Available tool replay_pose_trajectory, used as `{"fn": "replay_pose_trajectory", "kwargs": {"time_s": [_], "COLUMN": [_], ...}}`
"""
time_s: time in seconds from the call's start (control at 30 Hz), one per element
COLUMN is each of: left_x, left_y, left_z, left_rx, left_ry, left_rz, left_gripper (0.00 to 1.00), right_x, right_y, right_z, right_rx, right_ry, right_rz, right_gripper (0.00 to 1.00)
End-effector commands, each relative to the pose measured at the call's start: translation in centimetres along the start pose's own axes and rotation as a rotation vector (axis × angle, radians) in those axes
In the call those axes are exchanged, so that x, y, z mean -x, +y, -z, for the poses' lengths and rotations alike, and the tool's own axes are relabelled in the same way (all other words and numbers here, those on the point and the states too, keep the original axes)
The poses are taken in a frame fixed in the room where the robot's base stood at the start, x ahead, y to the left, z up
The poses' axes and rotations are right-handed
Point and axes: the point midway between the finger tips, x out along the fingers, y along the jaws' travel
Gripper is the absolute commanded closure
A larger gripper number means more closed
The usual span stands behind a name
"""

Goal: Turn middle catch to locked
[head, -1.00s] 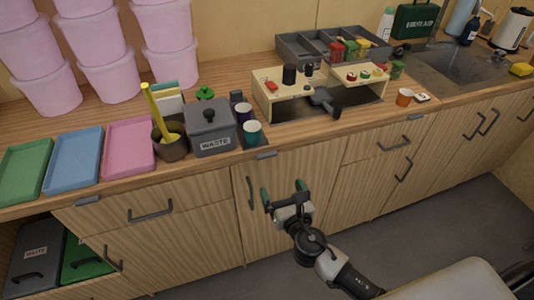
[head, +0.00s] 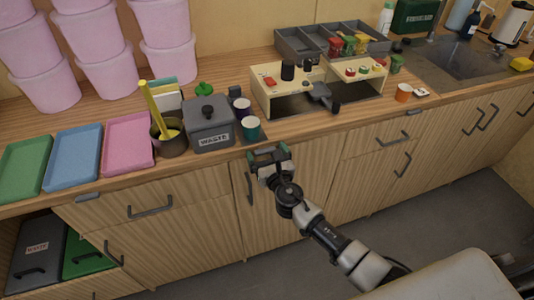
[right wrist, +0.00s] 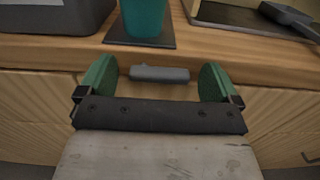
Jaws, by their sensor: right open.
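The middle catch (right wrist: 160,73) is a small grey bar on the front edge of the worktop. It lies lengthwise along the edge. In the right wrist view it sits between the two green fingertips of my right gripper (right wrist: 157,80), with a gap on each side. In the head view my right gripper (head: 268,152) is at the worktop edge and largely hides this catch. The right gripper is open and empty. Two similar grey catches show on the edge, a left one (head: 88,198) and a right one (head: 414,112). My left gripper is not in view.
A teal cup (head: 251,128) on a dark mat stands just behind the middle catch, beside the grey waste bin (head: 210,140). Cupboard doors with handles (head: 249,188) lie below the edge.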

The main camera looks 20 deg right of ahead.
Motion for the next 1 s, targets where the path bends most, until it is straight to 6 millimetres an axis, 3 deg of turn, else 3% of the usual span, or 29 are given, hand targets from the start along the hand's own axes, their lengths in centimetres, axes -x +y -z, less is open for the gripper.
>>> {"fn": "replay_pose_trajectory", "kwargs": {"time_s": [0.13,0.4,0.47,0.77,1.0], "left_x": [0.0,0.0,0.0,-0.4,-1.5], "left_y": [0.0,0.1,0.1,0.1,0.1], "left_z": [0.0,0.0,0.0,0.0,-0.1], "left_rx": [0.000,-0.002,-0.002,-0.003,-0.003], "left_ry": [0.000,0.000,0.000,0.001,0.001], "left_rz": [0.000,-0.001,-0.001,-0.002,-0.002], "left_gripper": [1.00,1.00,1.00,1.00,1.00], "right_x": [0.0,0.1,0.1,0.1,0.1], "right_y": [0.0,0.0,0.0,0.0,0.0], "right_z": [0.0,0.0,0.0,0.3,0.7], "right_rx": [0.000,0.000,0.000,-0.043,-0.187], "right_ry": [0.000,0.001,0.001,0.001,0.001], "right_rz": [0.000,0.000,0.000,0.000,0.000], "right_gripper": [0.08,0.49,0.56,0.56,0.56]}}
